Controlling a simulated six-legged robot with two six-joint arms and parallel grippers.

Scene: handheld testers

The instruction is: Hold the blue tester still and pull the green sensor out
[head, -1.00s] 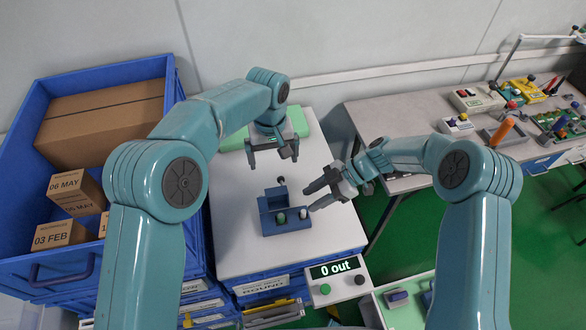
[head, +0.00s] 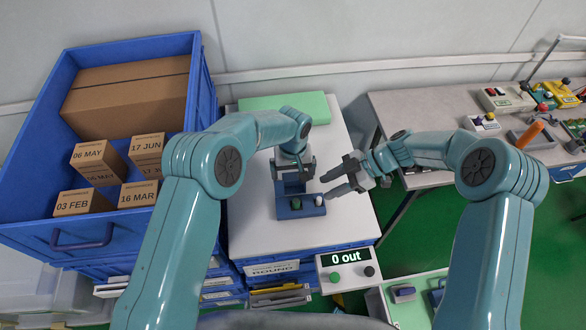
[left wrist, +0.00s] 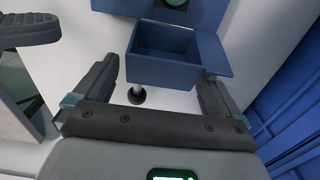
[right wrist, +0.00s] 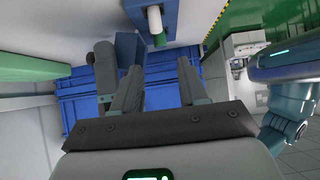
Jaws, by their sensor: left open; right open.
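The blue tester (head: 290,212) stands on the white table top. A round green part (head: 296,204) and a pale round part (head: 318,200) show at its near end. In the right wrist view, a pale cylinder with a green end (right wrist: 159,40) stands by the blue body; I cannot tell which part is the sensor. My left gripper (head: 293,170) is open above the tester's far end, its fingers (left wrist: 155,85) spread towards the open box part (left wrist: 165,58); contact is unclear. My right gripper (head: 333,183) is open and empty, right of the tester (right wrist: 130,45).
A dark-based peg (left wrist: 137,95) stands between the left fingers in the left wrist view. A green slab (head: 285,103) lies at the back of the table. A blue crate of boxes (head: 205,90) is at left.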

